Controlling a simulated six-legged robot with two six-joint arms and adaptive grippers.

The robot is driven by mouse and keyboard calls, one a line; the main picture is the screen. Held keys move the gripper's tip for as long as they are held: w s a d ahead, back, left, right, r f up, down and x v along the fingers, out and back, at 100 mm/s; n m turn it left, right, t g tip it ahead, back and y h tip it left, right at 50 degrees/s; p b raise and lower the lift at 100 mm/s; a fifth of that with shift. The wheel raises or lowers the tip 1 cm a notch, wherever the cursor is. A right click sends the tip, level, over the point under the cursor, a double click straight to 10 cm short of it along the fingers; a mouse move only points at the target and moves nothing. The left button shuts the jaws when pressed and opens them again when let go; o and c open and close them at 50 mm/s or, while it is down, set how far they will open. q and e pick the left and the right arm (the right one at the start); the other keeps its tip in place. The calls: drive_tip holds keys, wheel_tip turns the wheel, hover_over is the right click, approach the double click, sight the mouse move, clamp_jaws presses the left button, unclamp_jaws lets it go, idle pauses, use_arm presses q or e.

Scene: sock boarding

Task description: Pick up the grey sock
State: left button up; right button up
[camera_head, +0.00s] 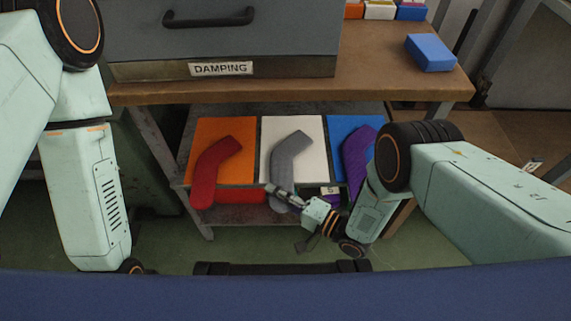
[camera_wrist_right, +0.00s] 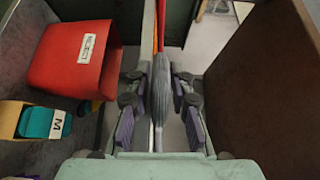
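The grey sock (camera_head: 290,155) lies on a white board (camera_head: 310,133) on the lower shelf, between a red sock and a purple sock. My right gripper (camera_head: 277,191) is at the sock's lower part. In the right wrist view the grey sock (camera_wrist_right: 163,90) appears edge-on between the two fingers of the right gripper (camera_wrist_right: 160,85). Gaps show between the finger pads and the sock, so the gripper is open around it. My left arm hangs at the left of the head view; its gripper is not visible.
The red sock (camera_head: 213,170) lies on an orange board (camera_head: 225,127); the purple sock (camera_head: 354,160) lies on a blue board (camera_head: 342,121). A red bin (camera_wrist_right: 75,58) is beside the gripper in the wrist view. The brown tabletop (camera_head: 375,75) carries the grey damping box (camera_head: 225,35) above.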

clamp_jaws()
drive_tip(key=shift+r, duration=0.1)
